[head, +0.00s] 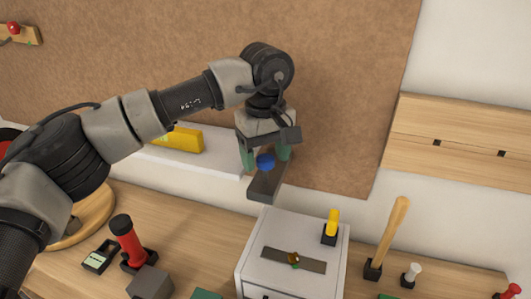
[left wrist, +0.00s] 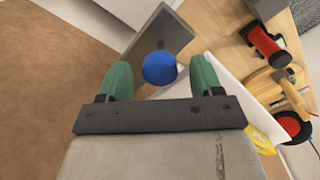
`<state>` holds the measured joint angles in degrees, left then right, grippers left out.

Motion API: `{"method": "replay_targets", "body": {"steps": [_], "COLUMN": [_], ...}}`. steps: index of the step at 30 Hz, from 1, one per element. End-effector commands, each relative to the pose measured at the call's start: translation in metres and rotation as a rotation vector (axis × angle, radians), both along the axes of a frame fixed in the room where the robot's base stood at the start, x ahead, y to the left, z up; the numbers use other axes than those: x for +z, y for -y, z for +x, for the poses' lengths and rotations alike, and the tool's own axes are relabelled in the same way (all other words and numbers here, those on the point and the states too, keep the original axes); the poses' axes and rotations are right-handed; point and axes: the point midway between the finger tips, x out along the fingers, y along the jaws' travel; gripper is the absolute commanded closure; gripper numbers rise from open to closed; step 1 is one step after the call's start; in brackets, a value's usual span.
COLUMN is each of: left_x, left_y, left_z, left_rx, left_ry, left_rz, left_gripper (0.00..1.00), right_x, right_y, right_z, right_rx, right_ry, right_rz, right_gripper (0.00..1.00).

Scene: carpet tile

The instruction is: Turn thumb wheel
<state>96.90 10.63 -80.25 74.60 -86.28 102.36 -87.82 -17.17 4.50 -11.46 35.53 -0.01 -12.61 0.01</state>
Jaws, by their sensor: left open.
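A round blue knob (head: 265,161), which may be the thumb wheel, sits on a dark grey plate (head: 266,184) in front of the brown board. My left gripper (head: 264,153) is open, its green fingers on either side of the knob. In the left wrist view the blue knob (left wrist: 160,68) shows between the two fingertips, with a gap to each finger. The dark plate (left wrist: 163,35) runs up behind it. My right gripper is not in view.
A white box (head: 310,225) with a yellow lever (head: 332,222) stands just below the plate. A yellow object (head: 180,140) lies on a white shelf behind my arm. A red-handled tool (head: 126,238) and a wooden handle (head: 390,232) stand on the bench.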

Motion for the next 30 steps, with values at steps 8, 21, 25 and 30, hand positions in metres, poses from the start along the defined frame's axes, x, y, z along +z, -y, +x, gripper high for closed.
{"method": "replay_targets", "body": {"steps": [8, 21, 25, 30], "left_x": [0.035, 0.105, 0.108, 0.108], "left_y": [0.001, 0.0, 0.0, 0.0], "left_z": [0.0, 0.0, 0.0, 0.0], "left_rx": [0.0, 0.0, 0.0, 0.0], "left_ry": [0.004, 0.001, 0.0, 0.0], "left_rz": [-0.001, 0.0, -0.001, -0.001], "left_gripper": [0.35, 0.35, 0.35, 0.35], "right_x": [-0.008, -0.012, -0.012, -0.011], "right_y": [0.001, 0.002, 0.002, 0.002], "right_z": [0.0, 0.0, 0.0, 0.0], "right_rx": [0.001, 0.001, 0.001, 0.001], "right_ry": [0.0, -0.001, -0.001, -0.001], "right_rz": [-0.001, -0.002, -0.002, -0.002], "right_gripper": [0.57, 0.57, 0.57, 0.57]}}
